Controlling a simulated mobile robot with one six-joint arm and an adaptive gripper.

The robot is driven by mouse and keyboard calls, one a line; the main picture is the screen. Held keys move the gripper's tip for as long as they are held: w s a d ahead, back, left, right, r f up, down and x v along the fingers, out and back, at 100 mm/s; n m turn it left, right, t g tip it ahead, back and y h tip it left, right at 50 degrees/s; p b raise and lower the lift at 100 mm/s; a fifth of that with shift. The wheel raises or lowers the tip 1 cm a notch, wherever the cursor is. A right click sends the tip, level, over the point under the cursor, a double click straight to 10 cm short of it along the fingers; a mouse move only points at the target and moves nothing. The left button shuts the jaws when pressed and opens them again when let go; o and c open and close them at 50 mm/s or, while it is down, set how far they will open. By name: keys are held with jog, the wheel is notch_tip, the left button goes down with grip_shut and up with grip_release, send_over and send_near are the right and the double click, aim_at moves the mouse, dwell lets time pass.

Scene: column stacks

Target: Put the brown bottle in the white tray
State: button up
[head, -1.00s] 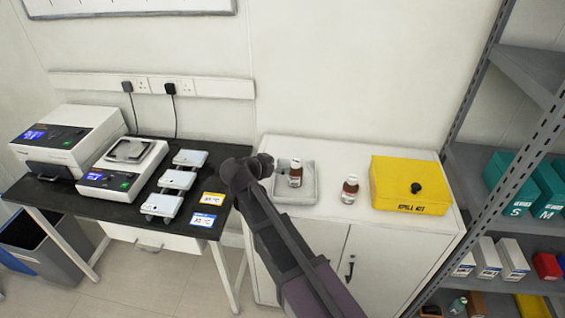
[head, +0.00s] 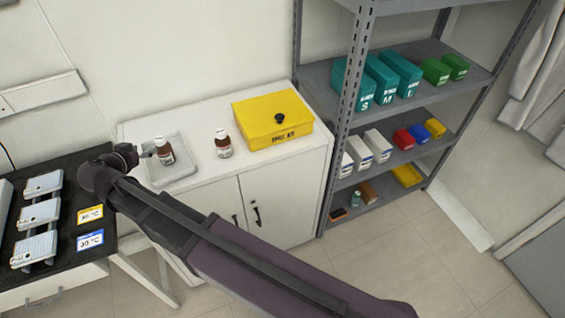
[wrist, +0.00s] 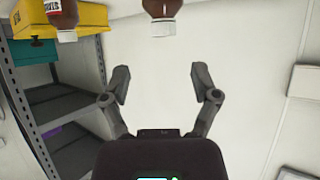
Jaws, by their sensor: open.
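One brown bottle (head: 165,153) with a white cap and label stands upright in the white tray (head: 184,166) on the cabinet. A second, similar brown bottle (head: 223,146) stands upright on the cabinet top, right of the tray and outside it. My gripper (head: 148,152) is at the left of the bottle in the tray, close to it. In the wrist view my gripper (wrist: 162,84) is open, with nothing between its fingers. Two brown bottles show cap-down at the top edge there, one at the middle (wrist: 162,10) and one at the left (wrist: 60,14), both cut off.
A yellow spill kit box (head: 272,122) sits right of the bottles on the white cabinet (head: 240,173). A grey shelf rack (head: 345,110) with teal, green and other boxes stands further right. A black table (head: 70,215) with devices is at the left.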

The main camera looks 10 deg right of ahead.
jog(key=d+f+g, duration=0.2)
jog(key=d, duration=0.6)
jog(key=w+d+f+g, duration=0.1)
jog(key=d+f+g, duration=0.1)
jog(key=d, duration=0.6)
jog(key=w+d+f+n+g, duration=0.1)
jog(key=d+f+g, duration=0.1)
jog(key=d, duration=0.6)
jog(key=shift+h, duration=0.4)
jog(key=s+d+f+n+g+y, duration=0.1)
jog(key=s+d, duration=0.4)
jog(key=d, duration=0.5)
jog(key=s+d+f+n+g+y, duration=0.1)
jog(key=s+d+g+y, duration=0.3)
jog(key=d, duration=0.7)
jog(key=shift+s+d+f+n, duration=0.3)
jog(key=shift+s+f+n, duration=0.15)
jog(key=shift+f, duration=0.4)
